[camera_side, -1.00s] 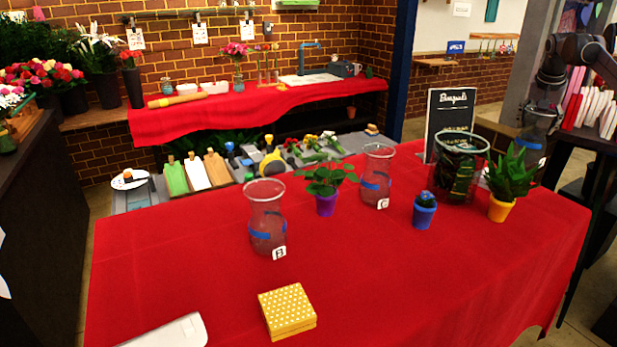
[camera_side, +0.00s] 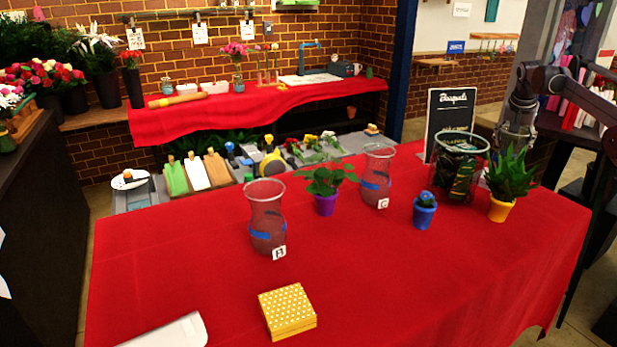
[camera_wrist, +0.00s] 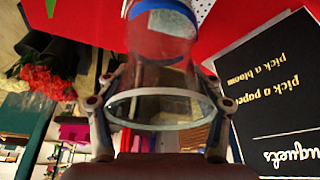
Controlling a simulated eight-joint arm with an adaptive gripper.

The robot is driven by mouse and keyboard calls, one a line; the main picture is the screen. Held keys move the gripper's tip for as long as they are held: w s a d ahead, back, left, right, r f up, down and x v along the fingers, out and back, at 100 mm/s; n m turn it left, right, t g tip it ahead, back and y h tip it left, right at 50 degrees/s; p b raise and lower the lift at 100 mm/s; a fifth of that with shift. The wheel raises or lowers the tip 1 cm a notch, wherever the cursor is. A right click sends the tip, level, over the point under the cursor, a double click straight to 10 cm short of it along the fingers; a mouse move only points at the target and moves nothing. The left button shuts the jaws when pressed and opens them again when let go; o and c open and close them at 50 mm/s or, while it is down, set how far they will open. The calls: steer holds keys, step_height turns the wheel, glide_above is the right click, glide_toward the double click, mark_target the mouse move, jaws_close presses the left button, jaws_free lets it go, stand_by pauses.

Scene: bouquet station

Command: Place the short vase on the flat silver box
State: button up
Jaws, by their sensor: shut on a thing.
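My gripper (camera_side: 521,104) is at the far right of the side view, behind the table's back right corner. It is shut on a clear glass vase with a blue band (camera_side: 515,132). In the wrist view, my gripper's fingers (camera_wrist: 160,112) sit on both sides of the vase (camera_wrist: 162,65) near its rim. The vase's far end is cut off at the top of that view. A flat, pale silver box (camera_side: 172,332) lies at the table's front left, partly cut off by the picture's lower edge. My gripper is far from it.
A yellow dotted box (camera_side: 287,311) lies right of the silver box. A chalkboard (camera_side: 450,110) stands behind. The table's front right is clear.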

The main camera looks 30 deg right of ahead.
steer(key=o, duration=1.9)
steer(key=shift+f, duration=0.15)
steer(key=v, duration=1.2)
steer(key=s+a+f+n+t+y, duration=0.15)
steer(key=a+n, duration=0.25)
steer(key=a, duration=0.8)
steer(key=s+a+n+t, duration=0.2)
steer(key=a+n, duration=0.1)
steer(key=a, duration=1)
steer(key=s+a+f+n+y, duration=0.1)
steer(key=s+a+f+n, duration=0.1)
steer(key=s+a+f, duration=0.3)
steer(key=s+a+f+n+t, duration=0.1)
steer(key=s+a+f+n, duration=0.1)
steer(key=s+a+f, duration=0.3)
steer(key=s+a+f+n+t+y, duration=0.1)
steer(key=s+a+f+n, duration=0.1)
steer(key=s+a+f, duration=0.3)
steer(key=shift+a+f+y, duration=0.25)
steer(key=shift+f+y, duration=0.1)
steer(key=shift+f, duration=0.35)
